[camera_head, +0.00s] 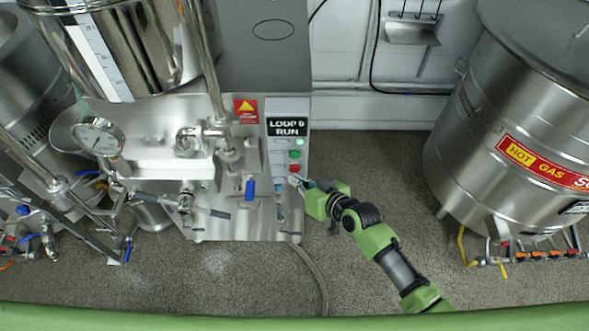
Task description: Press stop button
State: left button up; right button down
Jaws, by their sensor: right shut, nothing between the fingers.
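My right gripper (294,181) is shut and empty. Its fingertips are just below the red button, very close to the panel; I cannot tell whether they touch it. My left gripper is not in view.
The steel mill with its pressure gauge (98,137) and blue-handled valve (250,188) stands left of the panel. A large steel vessel (510,130) stands at the right. A hose (313,272) runs along the floor.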

jog(key=shift+w, duration=0.15)
dwell(0.5)
jog(key=shift+w, duration=0.25)
jog(key=shift+w+b, duration=0.4)
jog(key=shift+w, duration=0.15)
dwell(0.6)
dwell(0.4)
jog(key=shift+s+p, duration=0.65)
jog(key=shift+s, duration=0.35)
jog(key=s+p, duration=0.3)
jog(key=s, duration=0.2)
